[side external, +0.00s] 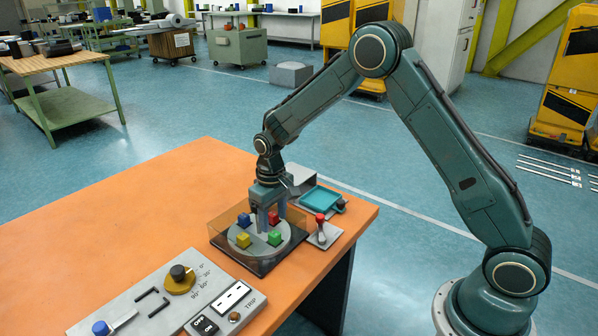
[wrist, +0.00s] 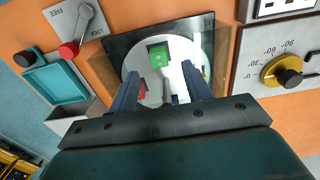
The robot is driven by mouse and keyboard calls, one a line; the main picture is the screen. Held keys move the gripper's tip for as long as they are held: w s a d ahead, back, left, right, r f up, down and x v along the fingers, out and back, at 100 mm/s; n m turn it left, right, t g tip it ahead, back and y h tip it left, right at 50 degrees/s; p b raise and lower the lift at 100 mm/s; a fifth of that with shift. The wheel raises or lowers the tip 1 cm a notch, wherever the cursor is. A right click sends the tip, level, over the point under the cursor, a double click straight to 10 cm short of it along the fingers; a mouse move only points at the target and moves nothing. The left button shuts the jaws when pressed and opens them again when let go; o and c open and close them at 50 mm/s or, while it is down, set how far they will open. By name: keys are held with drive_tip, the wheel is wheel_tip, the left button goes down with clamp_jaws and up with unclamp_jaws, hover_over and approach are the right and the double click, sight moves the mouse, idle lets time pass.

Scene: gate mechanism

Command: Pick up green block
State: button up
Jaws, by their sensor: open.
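The green block (side external: 274,238) sits on a pale round disc (side external: 258,246) near the front right of the disc. In the wrist view the green block (wrist: 158,55) lies just beyond the fingertips, roughly centred between them. My gripper (side external: 270,221) points down over the disc, open and empty. In the wrist view its two fingers (wrist: 160,72) stand apart. A red block (side external: 273,218), a blue block (side external: 243,220) and a yellow block (side external: 242,240) share the disc. In the wrist view the fingers partly hide the red and yellow blocks.
A clear-walled enclosure on a dark base (side external: 262,268) surrounds the disc. A red-knobbed FREE/LOCK lever (side external: 320,230) and a teal tray (side external: 319,199) stand to its right. A control panel (side external: 165,300) with a dial lies at the front. The orange table's left side is clear.

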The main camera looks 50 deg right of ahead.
sight(275, 234)
drive_tip(key=shift+d+f, duration=0.1)
drive_tip(key=shift+f, duration=2.3)
drive_tip(key=c, duration=1.1)
